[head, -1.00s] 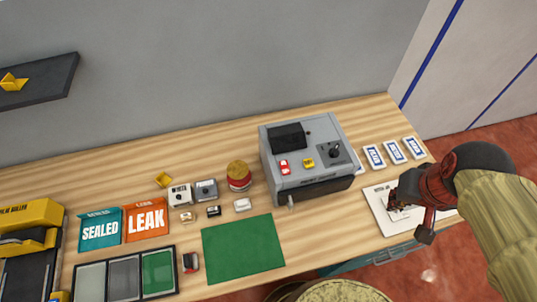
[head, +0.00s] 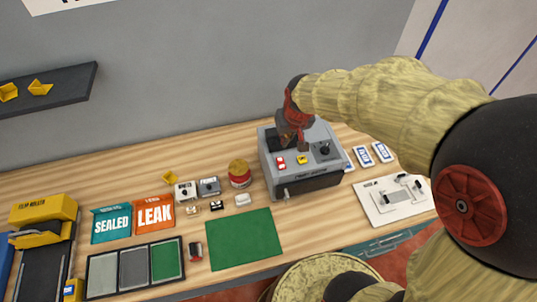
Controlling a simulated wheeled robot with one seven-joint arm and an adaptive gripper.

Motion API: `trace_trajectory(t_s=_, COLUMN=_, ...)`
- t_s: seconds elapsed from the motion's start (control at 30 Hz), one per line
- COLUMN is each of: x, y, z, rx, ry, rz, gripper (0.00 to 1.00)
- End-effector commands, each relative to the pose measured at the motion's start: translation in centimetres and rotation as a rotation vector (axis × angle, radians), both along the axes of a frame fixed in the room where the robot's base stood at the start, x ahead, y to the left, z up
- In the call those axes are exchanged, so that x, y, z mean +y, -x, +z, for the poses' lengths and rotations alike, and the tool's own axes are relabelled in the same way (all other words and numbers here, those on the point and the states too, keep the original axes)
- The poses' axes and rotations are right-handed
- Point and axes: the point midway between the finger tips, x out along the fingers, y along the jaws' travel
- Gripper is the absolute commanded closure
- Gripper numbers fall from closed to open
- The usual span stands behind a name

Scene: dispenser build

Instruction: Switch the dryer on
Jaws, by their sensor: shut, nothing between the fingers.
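The grey box machine (head: 305,183), which I take to be the dryer, stands on the wooden bench; its front label is too small to read. Its top has a red switch-like piece (head: 280,162), a yellow piece (head: 302,160) and a black knob (head: 324,149) on a dark plate. My gripper (head: 297,148) is shut and empty, pointing down over the back of the machine's top, just behind the red and yellow pieces. It partly hides the dark panel there. I cannot tell whether its fingertips touch the top.
White cards (head: 364,156) and a white board (head: 393,200) lie to the right. A dark shelf (head: 55,92) hangs on the wall.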

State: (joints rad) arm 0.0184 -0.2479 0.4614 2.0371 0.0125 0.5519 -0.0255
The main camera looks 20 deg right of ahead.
Motion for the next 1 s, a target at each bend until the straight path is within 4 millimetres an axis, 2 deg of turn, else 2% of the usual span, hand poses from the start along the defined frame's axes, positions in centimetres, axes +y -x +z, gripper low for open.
trace_trajectory(t_s=0.13, x=0.0, y=-0.4, z=-0.7, rx=-0.007, ry=0.001, rz=0.002, gripper=1.0)
trace_trajectory(t_s=0.27, x=0.0, y=-0.9, z=-2.5, rx=-0.004, ry=0.001, rz=0.002, gripper=1.0)
trace_trajectory(t_s=0.73, x=0.0, y=-3.7, z=-10.8, rx=-0.003, ry=0.001, rz=0.003, gripper=1.0)
trace_trajectory(t_s=1.0, x=0.0, y=-4.0, z=-13.1, rx=-0.006, ry=0.001, rz=0.003, gripper=1.0)
